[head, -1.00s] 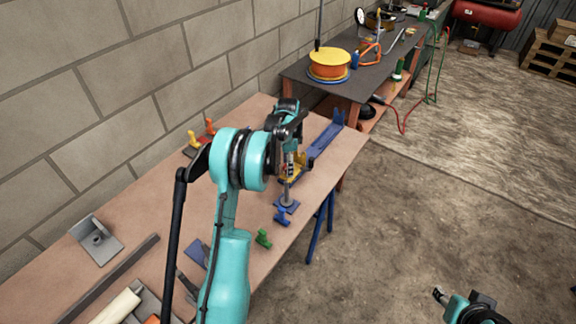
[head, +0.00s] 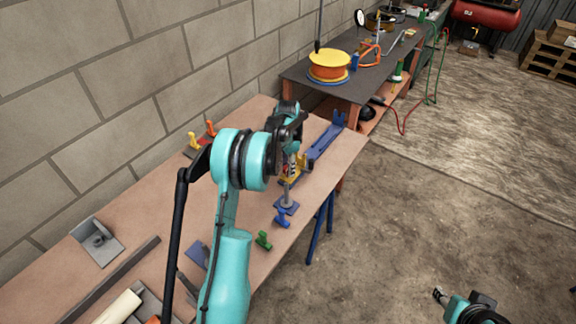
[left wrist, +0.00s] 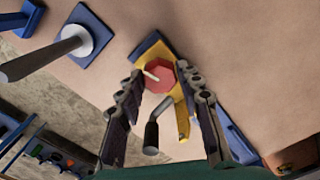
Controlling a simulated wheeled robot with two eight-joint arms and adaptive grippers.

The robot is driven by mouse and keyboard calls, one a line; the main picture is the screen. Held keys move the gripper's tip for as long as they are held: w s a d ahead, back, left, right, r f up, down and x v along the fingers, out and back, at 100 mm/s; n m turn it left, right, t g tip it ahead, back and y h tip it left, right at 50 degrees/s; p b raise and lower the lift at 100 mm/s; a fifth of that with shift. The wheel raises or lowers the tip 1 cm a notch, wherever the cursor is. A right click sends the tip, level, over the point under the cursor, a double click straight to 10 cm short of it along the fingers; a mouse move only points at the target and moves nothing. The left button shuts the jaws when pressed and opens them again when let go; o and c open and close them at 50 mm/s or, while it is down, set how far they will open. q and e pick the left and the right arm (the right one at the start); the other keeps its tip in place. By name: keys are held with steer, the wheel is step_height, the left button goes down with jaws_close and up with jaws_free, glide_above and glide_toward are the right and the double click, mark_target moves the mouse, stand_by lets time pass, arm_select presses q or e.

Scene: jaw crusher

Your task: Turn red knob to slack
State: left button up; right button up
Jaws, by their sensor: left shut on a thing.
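The red knob (left wrist: 160,76) is eight-sided with a pale pointer and sits on a yellow bracket (left wrist: 181,120) in the left wrist view. My left gripper (left wrist: 161,78) is shut on the red knob, one finger on each side of it. In the head view my left gripper (head: 289,168) is at the yellow bracket (head: 299,171) near the right end of the workbench, and its wrist partly hides the knob. A dark round-ended bar (left wrist: 151,138) shows between the fingers. My right gripper (head: 440,296) is low at the right, away from the bench, its jaws too small to judge.
A grey post on a blue base (head: 287,207) stands close in front of the gripper. Blue (head: 282,220) and green (head: 264,240) small parts lie near the workbench (head: 160,215) edge. A long blue piece (head: 327,138) lies behind. A dark table (head: 300,72) stands beyond.

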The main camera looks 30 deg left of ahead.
arm_select(q)
steer(key=n, duration=0.3)
steer(key=shift+n+p, duration=0.35)
steer(key=shift+n, duration=0.05)
steer(key=n, duration=0.3)
steer(key=shift+n, duration=0.3)
steer(key=n+p, duration=0.1)
steer(key=n, duration=0.2)
steer(key=shift+n, duration=2.2)
steer(key=o, duration=1.1)
steer(key=shift+o, duration=0.2)
steer(key=shift+r, duration=0.1)
step_height(320, 180, up, 12)
